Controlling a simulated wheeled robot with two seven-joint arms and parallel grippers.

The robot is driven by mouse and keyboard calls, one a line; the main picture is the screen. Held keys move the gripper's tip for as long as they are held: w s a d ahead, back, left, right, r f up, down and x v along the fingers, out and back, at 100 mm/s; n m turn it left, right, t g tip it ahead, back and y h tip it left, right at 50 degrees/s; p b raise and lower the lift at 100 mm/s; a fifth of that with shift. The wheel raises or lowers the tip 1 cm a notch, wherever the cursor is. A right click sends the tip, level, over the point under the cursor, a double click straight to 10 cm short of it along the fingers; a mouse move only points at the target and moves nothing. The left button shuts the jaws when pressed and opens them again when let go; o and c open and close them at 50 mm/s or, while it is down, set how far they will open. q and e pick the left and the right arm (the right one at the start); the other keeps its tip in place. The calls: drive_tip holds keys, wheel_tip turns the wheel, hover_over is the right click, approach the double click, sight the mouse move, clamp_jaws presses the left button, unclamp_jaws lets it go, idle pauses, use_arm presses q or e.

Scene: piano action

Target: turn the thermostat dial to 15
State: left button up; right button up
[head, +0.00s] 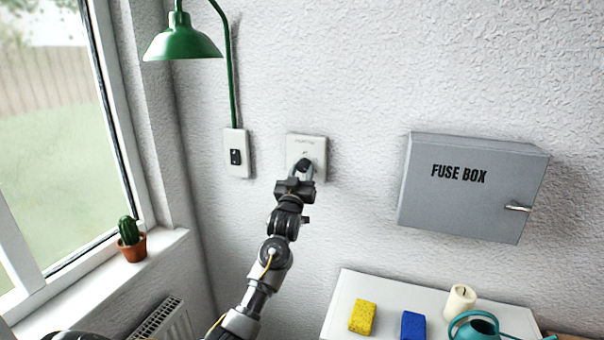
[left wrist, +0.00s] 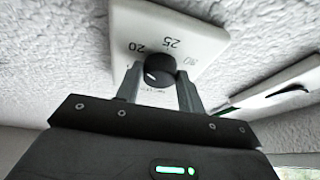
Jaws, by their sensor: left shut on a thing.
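The thermostat (head: 319,143) is a white square plate on the wall, left of centre in the head view. In the left wrist view the thermostat plate (left wrist: 205,40) appears turned over, with 20, 25 and a faint 30 readable around the dial. The dial (left wrist: 159,70) is a round black knob with a short white mark on its lower left side there. The number the mark points to cannot be read. My left gripper (head: 303,168) is shut on the dial, one finger on each side. My right gripper is out of view.
A switch plate (head: 236,154) with a green lamp (head: 183,40) is left of the thermostat. A grey fuse box (head: 470,190) is to the right. Below are a yellow sponge (head: 362,317), a blue sponge (head: 413,326), a candle (head: 459,302) and a teal watering can (head: 474,327). A cactus (head: 130,240) stands on the sill.

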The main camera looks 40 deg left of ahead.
use_arm(q)
drive_tip(key=shift+n, duration=0.3)
drive_tip(key=n+g+y, duration=0.1)
drive_tip(key=n, duration=0.1)
drive_tip(key=n+g+y, duration=0.1)
drive_tip(key=n, duration=0.2)
drive_tip(key=n+g+y, duration=0.1)
drive_tip(key=n, duration=0.1)
drive_tip(key=shift+w+d+r+n, duration=0.1)
drive_tip(key=shift+d+r+n, duration=0.2)
drive_tip(key=shift+n, duration=0.1)
drive_tip(key=n+g, duration=0.1)
drive_tip(key=n, duration=0.2)
drive_tip(key=n+g+p, duration=0.1)
drive_tip(key=n, duration=0.2)
drive_tip(key=shift+d+r+g, duration=0.1)
drive_tip(key=shift+r+g, duration=0.05)
drive_tip(key=shift+g, duration=0.15)
drive_tip(key=shift+n, duration=0.3)
drive_tip(key=o, duration=1)
drive_tip(key=shift+c, duration=0.2)
